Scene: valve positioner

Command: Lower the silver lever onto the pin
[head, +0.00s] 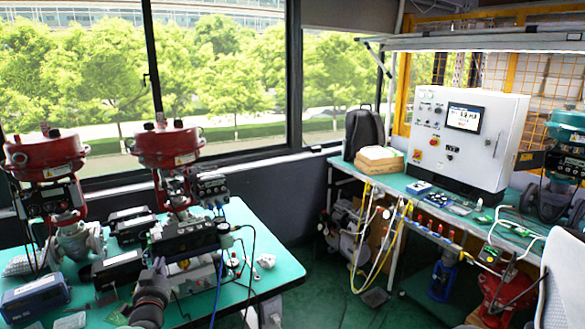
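A valve with a red dome-shaped actuator (168,147) stands on the green table at the left. A black positioner box (186,236) is mounted at its middle, with gauges and cables at its right side. My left gripper (160,268) is dark and comes up from the bottom edge, just in front of and below the positioner box. Its fingers are too small and dark to tell whether they are open or shut, or whether they touch anything. I cannot make out the silver lever or the pin. My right gripper is not in view.
A second red valve (45,160) stands at the far left. Black boxes (118,268) and a blue device (36,298) crowd the green table (272,262). A blue cable hangs right of the positioner. A workbench with a white control cabinet (465,138) is at the right.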

